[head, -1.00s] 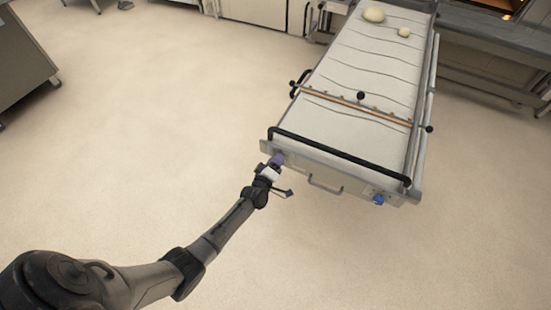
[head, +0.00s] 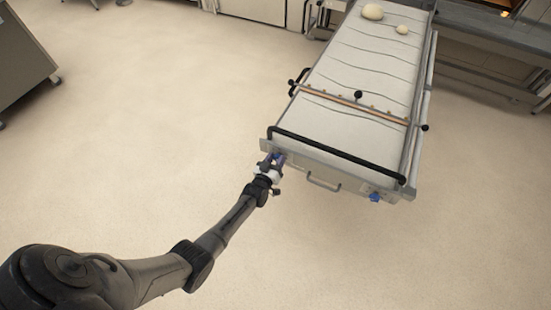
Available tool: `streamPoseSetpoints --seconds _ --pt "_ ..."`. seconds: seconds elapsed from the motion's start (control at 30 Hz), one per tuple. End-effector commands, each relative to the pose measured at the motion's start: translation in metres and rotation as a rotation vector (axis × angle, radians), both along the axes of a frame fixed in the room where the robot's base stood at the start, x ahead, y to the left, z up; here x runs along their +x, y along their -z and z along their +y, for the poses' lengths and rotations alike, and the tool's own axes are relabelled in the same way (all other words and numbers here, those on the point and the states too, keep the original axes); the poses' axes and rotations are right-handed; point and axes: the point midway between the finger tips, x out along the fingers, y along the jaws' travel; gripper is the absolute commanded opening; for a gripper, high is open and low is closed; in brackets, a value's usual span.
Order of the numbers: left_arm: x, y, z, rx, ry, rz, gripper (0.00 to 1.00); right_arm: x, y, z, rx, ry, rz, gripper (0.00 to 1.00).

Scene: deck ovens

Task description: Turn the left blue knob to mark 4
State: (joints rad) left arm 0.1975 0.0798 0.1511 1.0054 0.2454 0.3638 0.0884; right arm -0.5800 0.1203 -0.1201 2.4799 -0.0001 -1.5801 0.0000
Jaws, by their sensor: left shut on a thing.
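The left blue knob (head: 280,158) is on the left end of the loader's front panel, mostly hidden by my left gripper. My left gripper (head: 273,164) is at the panel, shut on this knob. The knob's pointer and its marks are too small and covered to read. A second blue knob (head: 375,197) sits at the right end of the same panel, with nothing touching it. My right gripper is not in view.
The long white-belted loader (head: 345,120) has a black front bar (head: 338,156) above the panel and a metal handle (head: 323,183) between the knobs. Two dough balls (head: 372,12) lie at its far end. The floor around is clear.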

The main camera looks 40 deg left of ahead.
Motion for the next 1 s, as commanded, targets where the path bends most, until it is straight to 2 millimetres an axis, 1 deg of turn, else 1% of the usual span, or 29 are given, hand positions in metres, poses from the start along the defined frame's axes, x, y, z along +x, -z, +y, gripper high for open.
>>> streamPoseSetpoints --seconds 0.23,0.7,0.73,1.0 --pt "0.0004 -0.0007 -0.0002 0.054 0.000 0.013 0.16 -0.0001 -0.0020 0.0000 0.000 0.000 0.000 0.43" --pt "0.0002 -0.0004 -0.0003 0.064 0.000 0.015 0.16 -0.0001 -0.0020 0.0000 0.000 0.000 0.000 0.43" --pt "0.0003 -0.0004 -0.0002 0.064 0.000 0.015 0.41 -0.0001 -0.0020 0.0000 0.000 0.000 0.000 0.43" --pt "0.0002 -0.0002 -0.0002 0.064 0.000 0.016 0.66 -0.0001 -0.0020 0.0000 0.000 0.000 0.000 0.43"
